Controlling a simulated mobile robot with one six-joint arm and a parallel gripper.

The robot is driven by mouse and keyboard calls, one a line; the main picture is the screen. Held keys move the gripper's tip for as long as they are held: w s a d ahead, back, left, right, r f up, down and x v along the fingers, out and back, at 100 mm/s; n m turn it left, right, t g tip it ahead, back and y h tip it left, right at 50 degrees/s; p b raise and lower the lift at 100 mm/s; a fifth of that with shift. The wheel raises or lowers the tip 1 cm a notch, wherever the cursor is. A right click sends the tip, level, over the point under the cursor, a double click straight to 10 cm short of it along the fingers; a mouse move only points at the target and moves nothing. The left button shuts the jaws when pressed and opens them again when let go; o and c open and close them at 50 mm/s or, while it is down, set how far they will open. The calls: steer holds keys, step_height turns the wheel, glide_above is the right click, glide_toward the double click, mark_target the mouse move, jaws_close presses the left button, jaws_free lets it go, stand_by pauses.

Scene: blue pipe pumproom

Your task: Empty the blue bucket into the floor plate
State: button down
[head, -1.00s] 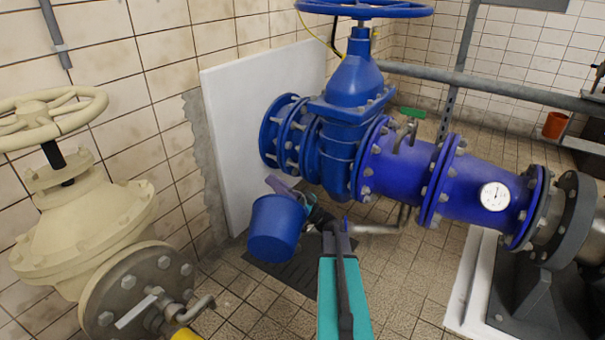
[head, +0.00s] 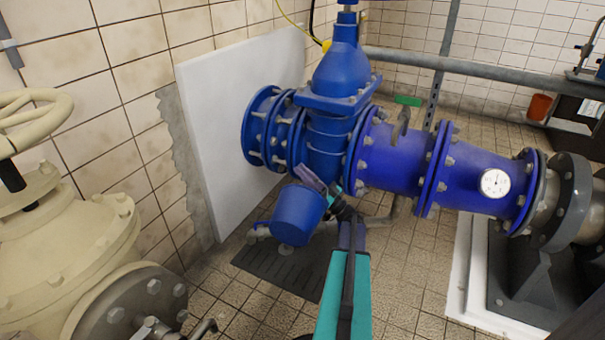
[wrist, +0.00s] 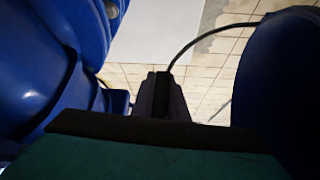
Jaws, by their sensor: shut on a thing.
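The blue bucket (head: 297,215) hangs tilted over the dark floor plate (head: 262,270) in the head view. I cannot see into its mouth. My gripper (head: 327,194) is at the bucket's upper right, shut on it. In the wrist view, my gripper's dark fingers (wrist: 161,97) meet a thin black curved line that looks like the bucket's handle. A large blue surface at right, likely the bucket (wrist: 275,80), fills that side. Small pale grey patches show just below and left of the bucket, over the plate; I cannot tell what they are.
A cream valve (head: 60,225) is at left. A white panel (head: 225,150) stands against the tiled wall. Tiled floor (head: 415,280) is clear at front right.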

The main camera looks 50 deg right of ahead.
steer(key=shift+r, duration=0.1)
steer(key=s+a+r+n+g+y+b, duration=0.1)
steer(key=a+r+n+g+y+b, duration=0.1)
steer(key=a+r+n+y, duration=0.35)
steer(key=s+a+r+n+g+y+b, duration=0.1)
steer(key=a+r+n+g+y+b, duration=0.15)
steer(key=r+n, duration=0.5)
steer(key=s+a+r+n+g+y+b, duration=0.1)
steer(key=s+a+r+n+g, duration=0.1)
steer(key=a, duration=0.6)
steer(key=s+a+r+n+g+y+b, duration=0.1)
steer(key=a+r+n+g, duration=0.3)
steer(key=a+n, duration=0.4)
steer(key=shift+s+a+r+n+y, duration=0.3)
steer(key=shift+s+r+n+y, duration=0.3)
steer(key=shift+r, duration=0.3)
stand_by(0.4)
